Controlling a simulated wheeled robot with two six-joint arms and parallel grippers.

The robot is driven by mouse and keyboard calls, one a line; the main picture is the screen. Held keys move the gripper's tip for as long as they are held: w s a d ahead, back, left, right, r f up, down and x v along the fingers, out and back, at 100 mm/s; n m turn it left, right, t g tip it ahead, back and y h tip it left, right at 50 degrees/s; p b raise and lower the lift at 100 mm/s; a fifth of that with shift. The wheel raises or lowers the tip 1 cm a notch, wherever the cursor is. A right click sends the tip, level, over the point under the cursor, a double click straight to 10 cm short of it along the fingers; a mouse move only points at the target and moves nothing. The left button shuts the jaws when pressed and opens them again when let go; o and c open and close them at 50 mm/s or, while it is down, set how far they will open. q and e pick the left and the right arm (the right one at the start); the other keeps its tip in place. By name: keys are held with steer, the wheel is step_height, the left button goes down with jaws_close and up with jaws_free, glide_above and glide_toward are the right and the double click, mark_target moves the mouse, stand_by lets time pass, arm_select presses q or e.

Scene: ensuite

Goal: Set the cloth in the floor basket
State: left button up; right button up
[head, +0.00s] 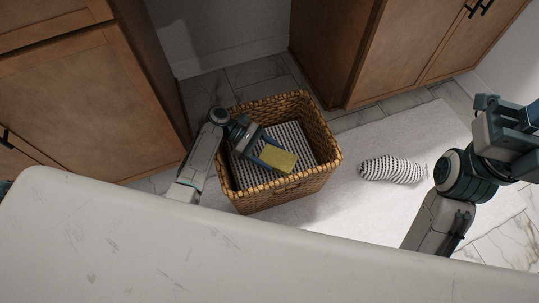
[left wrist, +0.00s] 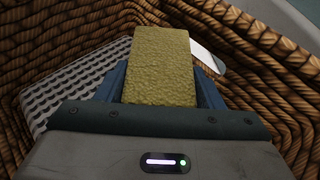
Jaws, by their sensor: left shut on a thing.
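The cloth (head: 278,159) is a yellow, rough-textured, block-like piece. My left gripper (head: 272,153) is shut on it and holds it inside the opening of the woven floor basket (head: 325,150). In the left wrist view the cloth (left wrist: 159,65) sits between the two blue fingers, with basket walls (left wrist: 65,45) around it. A black-and-white patterned folded textile (head: 293,134) lies in the basket below the cloth. I cannot tell whether the cloth touches it. My right gripper (head: 515,122) is at the right edge, away from the basket, and its jaws are not clear.
A rolled black-and-white textile (head: 393,170) lies on the white rug (head: 345,205) right of the basket. A pale counter (head: 130,245) spans the front. Wooden cabinets stand left (head: 70,95) and behind right (head: 395,50). A small whitish shape (left wrist: 208,56) beside the cloth is unclear.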

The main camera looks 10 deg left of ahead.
arm_select(q)
steer(key=shift+f, duration=0.4)
steer(key=o, duration=1)
steer(key=shift+f, duration=0.1)
steer(key=shift+c, duration=0.2)
steer(key=shift+r, duration=0.2)
steer(key=p+v, duration=0.1)
steer(key=v, duration=0.2)
steer(key=r+p+v, duration=0.1)
steer(key=p+v, duration=0.1)
steer(key=v, duration=0.2)
steer(key=shift+d, duration=0.1)
steer(key=shift+a, duration=0.35)
